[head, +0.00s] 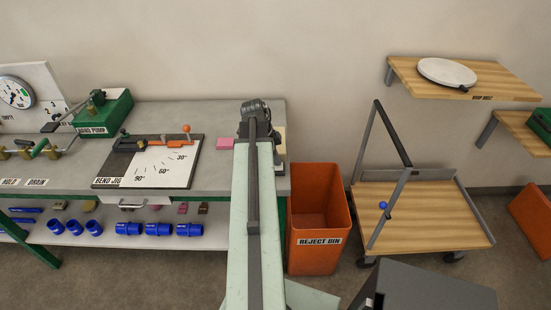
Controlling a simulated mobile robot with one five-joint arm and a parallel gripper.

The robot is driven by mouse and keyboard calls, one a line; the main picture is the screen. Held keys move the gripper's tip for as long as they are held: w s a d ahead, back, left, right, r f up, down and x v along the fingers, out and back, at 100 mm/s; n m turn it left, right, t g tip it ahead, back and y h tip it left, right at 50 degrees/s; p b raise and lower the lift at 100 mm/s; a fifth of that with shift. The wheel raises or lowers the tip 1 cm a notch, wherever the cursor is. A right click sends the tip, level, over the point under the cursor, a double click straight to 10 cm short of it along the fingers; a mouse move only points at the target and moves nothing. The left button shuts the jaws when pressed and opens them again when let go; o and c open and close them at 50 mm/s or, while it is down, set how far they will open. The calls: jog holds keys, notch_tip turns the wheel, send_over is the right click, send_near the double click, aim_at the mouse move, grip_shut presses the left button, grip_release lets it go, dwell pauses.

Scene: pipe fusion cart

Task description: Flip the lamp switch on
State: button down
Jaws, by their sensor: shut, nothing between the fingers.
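My arm reaches forward from the bottom middle over the right end of the grey workbench (213,113). My gripper (256,106) is the dark end of the arm, near the wall side of the bench. It is shut and holds nothing; its fingertips are mostly hidden by the arm. A pale beige panel (280,140) shows partly behind the arm's end at the bench's right edge. I cannot make out a lamp or its switch; my arm may cover them.
An orange reject bin (318,222) stands right of the bench, then a wooden-decked cart (440,215). A shelf (510,88) hangs at upper right.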

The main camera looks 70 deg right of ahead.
jog(key=shift+s+a+r+p, duration=0.15)
jog(key=shift+a+p, duration=0.2)
jog(key=shift+p, duration=0.15)
jog(key=d+p+v, duration=0.2)
jog(key=p+v, duration=1.1)
jog(key=shift+d+r, duration=0.35)
jog(key=shift+r, duration=0.1)
jog(key=b+x, duration=0.4)
jog(key=a+b+x, duration=0.1)
jog(key=b+x, duration=0.3)
jog(key=a+b+x, duration=0.1)
jog(key=b+x, duration=0.3)
jog(key=x, duration=0.1)
jog(key=shift+f, duration=0.15)
jog(key=shift+d+f+b, duration=0.1)
jog(key=shift+f+b, duration=0.25)
jog(key=shift+b, duration=0.2)
